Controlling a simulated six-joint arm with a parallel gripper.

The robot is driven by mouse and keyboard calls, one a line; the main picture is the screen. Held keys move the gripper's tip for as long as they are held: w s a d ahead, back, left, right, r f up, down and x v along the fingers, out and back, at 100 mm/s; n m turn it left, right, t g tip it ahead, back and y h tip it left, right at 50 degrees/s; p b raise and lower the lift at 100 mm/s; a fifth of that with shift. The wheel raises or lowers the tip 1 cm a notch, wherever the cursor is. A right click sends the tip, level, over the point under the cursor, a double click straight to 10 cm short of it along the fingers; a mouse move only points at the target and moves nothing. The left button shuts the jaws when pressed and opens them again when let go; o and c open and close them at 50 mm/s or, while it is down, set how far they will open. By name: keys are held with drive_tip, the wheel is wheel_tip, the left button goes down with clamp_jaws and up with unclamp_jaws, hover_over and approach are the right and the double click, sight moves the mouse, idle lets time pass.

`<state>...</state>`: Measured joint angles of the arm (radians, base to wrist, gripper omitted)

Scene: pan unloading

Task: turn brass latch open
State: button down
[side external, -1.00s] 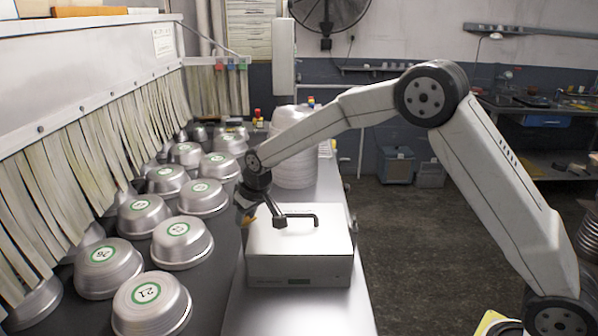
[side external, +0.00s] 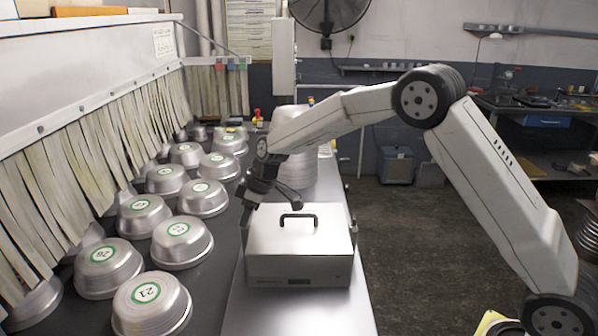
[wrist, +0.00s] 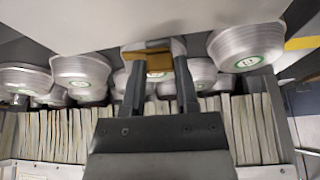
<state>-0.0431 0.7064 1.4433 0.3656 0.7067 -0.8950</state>
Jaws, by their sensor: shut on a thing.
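The brass latch (wrist: 148,55) shows in the wrist view as a short bar below the pale box side, with a brass strip running down along the right finger. My gripper (wrist: 159,78) is shut on it, one dark finger at each side. In the side external view my gripper (side external: 247,212) reaches down at the left side of the white box (side external: 299,268). The latch is hidden there behind my gripper and the box. The box's lid is down, with a black handle (side external: 298,216) on top.
Upturned metal pans (side external: 182,243) with green numbered labels stand in rows left of the box, below hanging strips (side external: 80,180). A tall stack of pans (side external: 293,148) stands behind the box. The metal bench (side external: 300,312) is clear in front of the box.

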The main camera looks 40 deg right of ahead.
drive_tip(key=shift+n, duration=0.6)
drive_tip(key=shift+c, duration=1.8)
unclamp_jaws()
drive_tip(key=shift+r, duration=0.1)
drive_tip(key=v, duration=0.7)
drive_tip(key=shift+d+r+g, duration=0.2)
drive_tip(key=shift+r+g, duration=0.1)
drive_tip(key=shift+r, duration=0.05)
drive_tip(key=s+d+f+m+h, duration=0.1)
drive_tip(key=s+f+m, duration=0.2)
drive_tip(key=s, duration=0.6)
drive_tip(key=s+d+f+m+h, duration=0.1)
drive_tip(key=s+d+f+m, duration=0.1)
drive_tip(key=s, duration=0.7)
drive_tip(key=s+d+f+m+h, duration=0.1)
drive_tip(key=s+f+m, duration=0.3)
drive_tip(key=s, duration=0.6)
drive_tip(key=shift+d+f, duration=0.2)
drive_tip(key=shift+f, duration=0.05)
